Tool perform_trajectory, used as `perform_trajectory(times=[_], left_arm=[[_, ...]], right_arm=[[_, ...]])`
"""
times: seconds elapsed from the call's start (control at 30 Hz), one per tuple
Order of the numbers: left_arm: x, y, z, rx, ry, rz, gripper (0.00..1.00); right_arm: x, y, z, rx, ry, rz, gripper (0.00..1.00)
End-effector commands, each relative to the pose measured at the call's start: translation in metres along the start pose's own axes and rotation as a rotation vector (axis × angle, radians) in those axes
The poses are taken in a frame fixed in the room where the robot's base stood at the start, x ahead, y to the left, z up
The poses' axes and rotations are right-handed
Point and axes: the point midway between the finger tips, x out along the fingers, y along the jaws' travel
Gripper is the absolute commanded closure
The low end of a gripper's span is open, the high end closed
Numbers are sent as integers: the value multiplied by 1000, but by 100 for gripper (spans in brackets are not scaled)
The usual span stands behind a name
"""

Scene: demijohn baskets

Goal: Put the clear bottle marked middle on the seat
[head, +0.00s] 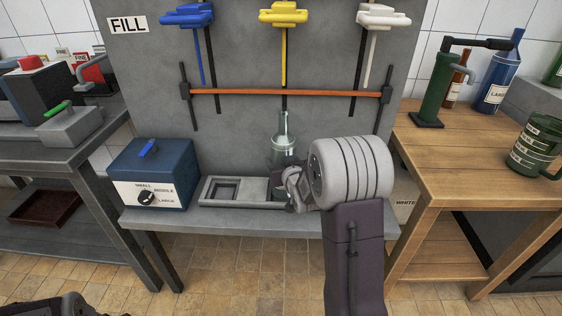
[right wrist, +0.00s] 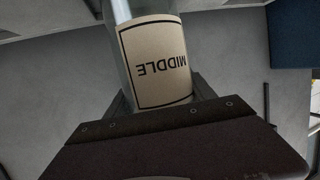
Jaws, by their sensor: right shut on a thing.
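The clear bottle (head: 284,146) stands upright at the filling bench, under the yellow-handled valve. Its cream label reading MIDDLE (right wrist: 158,65) fills the middle of the right wrist view. My right gripper (head: 290,185) is shut on the bottle at its lower part. The seat (head: 235,192) is a pale grey block with square recesses on the bench. The bottle is at its right part; my gripper and wrist hide the bottle's base, so I cannot tell whether it touches the seat. My left gripper is not clearly visible; only a dark part of mine shows at the lower left.
A blue box (head: 152,174) with a SMALL/MIDDLE/LARGE dial stands left of the seat. An orange bar (head: 285,93) crosses behind the bottle, below blue, yellow (head: 284,14) and white valve handles. The wooden table (head: 470,150) at right holds a green pump, bottles and a green mug (head: 535,146).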

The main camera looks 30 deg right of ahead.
Motion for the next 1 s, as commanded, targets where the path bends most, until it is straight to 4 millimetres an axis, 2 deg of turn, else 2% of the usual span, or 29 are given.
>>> perform_trajectory(times=[0.87,0.9,0.97,1.0], left_arm=[[10,0,1,0,0,0,64],[10,0,1,0,0,0,64],[10,0,1,0,0,0,64],[10,0,1,0,0,0,64]], right_arm=[[3,0,10,0,3,0,100],[3,0,10,0,3,0,26],[3,0,10,0,2,0,12],[3,0,10,0,2,0,12]])
